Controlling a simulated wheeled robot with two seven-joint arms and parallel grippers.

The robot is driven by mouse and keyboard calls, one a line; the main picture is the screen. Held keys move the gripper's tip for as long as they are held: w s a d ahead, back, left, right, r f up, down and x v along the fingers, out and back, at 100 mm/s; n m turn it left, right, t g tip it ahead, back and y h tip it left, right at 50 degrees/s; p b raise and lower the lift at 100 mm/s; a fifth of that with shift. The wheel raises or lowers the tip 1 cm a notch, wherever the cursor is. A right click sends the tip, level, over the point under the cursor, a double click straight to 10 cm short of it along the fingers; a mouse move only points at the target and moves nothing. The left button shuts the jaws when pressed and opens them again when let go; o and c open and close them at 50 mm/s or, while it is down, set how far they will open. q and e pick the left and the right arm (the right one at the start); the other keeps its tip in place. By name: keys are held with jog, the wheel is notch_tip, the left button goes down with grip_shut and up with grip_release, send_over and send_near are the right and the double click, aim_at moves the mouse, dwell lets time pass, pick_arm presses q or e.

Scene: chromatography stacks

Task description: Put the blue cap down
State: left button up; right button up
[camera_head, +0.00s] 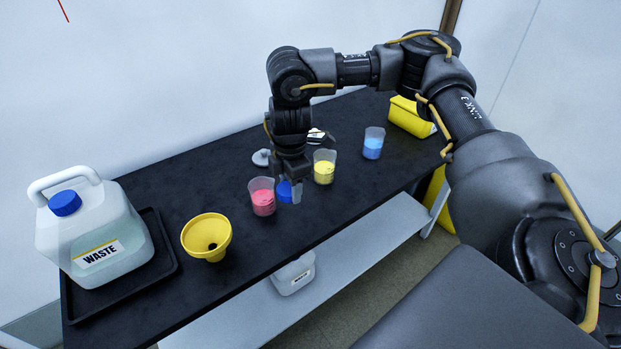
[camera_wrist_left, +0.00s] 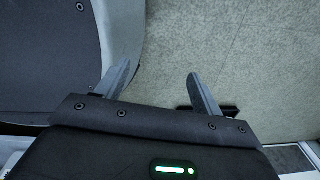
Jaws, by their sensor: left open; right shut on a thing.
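My right gripper (camera_head: 289,190) is shut on a blue cap (camera_head: 284,191), between the red beaker (camera_head: 262,198) and the yellow beaker (camera_head: 324,168). The cap shows between the fingers near the black table top; I cannot tell whether it touches the table. Another blue cap (camera_head: 65,203) sits on the white waste jug (camera_head: 112,243) at the left. My left gripper (camera_wrist_left: 158,76) is open and empty in the left wrist view, above the floor, and is not in the head view.
The black table (camera_head: 205,301) also holds a yellow funnel (camera_head: 207,237), a blue beaker (camera_head: 373,143) and a yellow box (camera_head: 410,117). The jug stands in a black tray (camera_head: 166,270). Another white jug (camera_head: 293,275) is below the table. The table's front right is clear.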

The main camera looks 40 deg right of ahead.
jog(key=w+d+f+p, duration=0.1)
jog(key=w+d+f, duration=0.3)
jog(key=d, duration=0.4)
send_over(313, 196)
jog(key=f, duration=0.4)
jog(key=shift+s+a+f, duration=0.15)
jog(key=shift+a+f, duration=0.1)
jog(key=shift+f, duration=0.15)
jog(key=shift+d+f, duration=0.2)
jog(key=shift+f, duration=0.1)
jog(key=f, duration=0.3)
jog(key=shift+w+d+f, duration=0.15)
jog(key=shift+w+f, duration=0.1)
pick_arm(q)
jog(key=shift+w+d+r, duration=0.35)
jog(key=shift+d+r, duration=0.35)
jog(key=shift+d, duration=0.15)
pick_arm(e)
jog(key=shift+f, duration=0.4)
pick_arm(q)
jog(key=shift+a, duration=0.55)
pick_arm(e)
jog(key=shift+s+f, duration=0.1)
